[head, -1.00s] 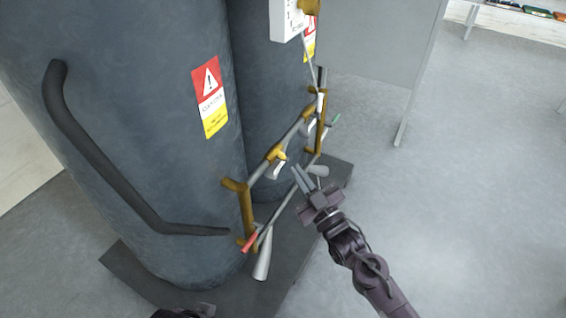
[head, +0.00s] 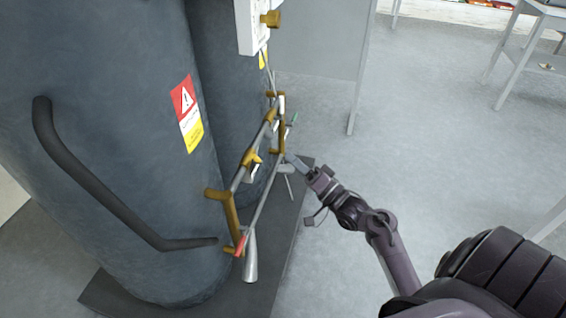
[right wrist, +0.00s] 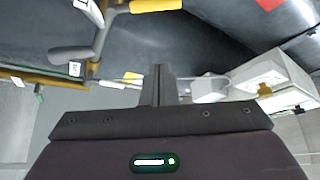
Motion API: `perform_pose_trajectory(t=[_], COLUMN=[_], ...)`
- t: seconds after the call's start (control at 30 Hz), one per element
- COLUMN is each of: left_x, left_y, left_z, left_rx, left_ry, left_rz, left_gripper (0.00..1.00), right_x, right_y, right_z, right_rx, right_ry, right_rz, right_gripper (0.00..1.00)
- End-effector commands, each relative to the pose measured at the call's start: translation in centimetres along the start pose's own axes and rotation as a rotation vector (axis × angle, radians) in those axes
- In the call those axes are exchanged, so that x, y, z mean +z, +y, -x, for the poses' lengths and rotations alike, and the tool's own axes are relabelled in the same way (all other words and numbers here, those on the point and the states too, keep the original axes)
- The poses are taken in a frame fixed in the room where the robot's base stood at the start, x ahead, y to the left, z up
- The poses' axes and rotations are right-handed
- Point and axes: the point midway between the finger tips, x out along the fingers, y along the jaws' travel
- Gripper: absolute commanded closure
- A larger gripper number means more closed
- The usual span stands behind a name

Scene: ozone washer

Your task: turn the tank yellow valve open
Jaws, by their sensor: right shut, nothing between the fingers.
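Two dark grey tanks (head: 110,130) stand at the left with pipework along their right side. A yellow-brass valve piece (head: 251,158) sits midway on the upper pipe; a yellow part (right wrist: 155,5) shows at the top of the right wrist view, but I cannot tell if it is the same one. My right gripper (head: 289,157) is shut and empty, to the right of the pipework near its far end. Its fingers (right wrist: 159,84) are together in the right wrist view. I cannot tell whether they touch a pipe. My left gripper is out of view.
A red handle (head: 240,246) and a green handle (head: 294,119) are on the pipework. A white control box (head: 252,28) hangs above it. The tanks stand on a dark base plate (head: 265,296). Open floor (head: 420,150) lies to the right.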

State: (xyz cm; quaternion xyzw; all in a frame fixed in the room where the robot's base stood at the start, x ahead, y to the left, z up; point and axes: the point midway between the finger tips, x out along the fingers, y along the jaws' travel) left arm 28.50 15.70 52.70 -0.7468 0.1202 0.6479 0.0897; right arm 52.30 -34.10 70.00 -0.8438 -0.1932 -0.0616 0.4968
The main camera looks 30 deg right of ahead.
Motion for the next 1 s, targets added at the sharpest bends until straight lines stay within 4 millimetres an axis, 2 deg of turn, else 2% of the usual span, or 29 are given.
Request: perform_pose_trajectory(t=[0.2,0.37,0.43,0.6,1.0], left_x=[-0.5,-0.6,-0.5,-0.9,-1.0], left_y=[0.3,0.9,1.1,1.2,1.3], left_z=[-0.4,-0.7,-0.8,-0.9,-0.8], left_rx=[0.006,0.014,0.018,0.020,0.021], left_ry=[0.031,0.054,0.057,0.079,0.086], left_rz=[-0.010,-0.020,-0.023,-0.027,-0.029], left_gripper=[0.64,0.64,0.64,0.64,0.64], right_x=[0.0,0.0,1.4,3.2,3.8], right_y=[0.0,0.0,0.2,0.1,0.0], right_z=[-4.9,-8.1,-7.4,-6.8,-6.5], right_rx=[-0.006,-0.004,0.002,0.001,0.000], right_ry=[0.002,0.002,-0.001,0.000,0.000], right_rz=[0.002,0.002,-0.003,0.000,0.003], right_gripper=[1.00,1.00,1.00,1.00,1.00])
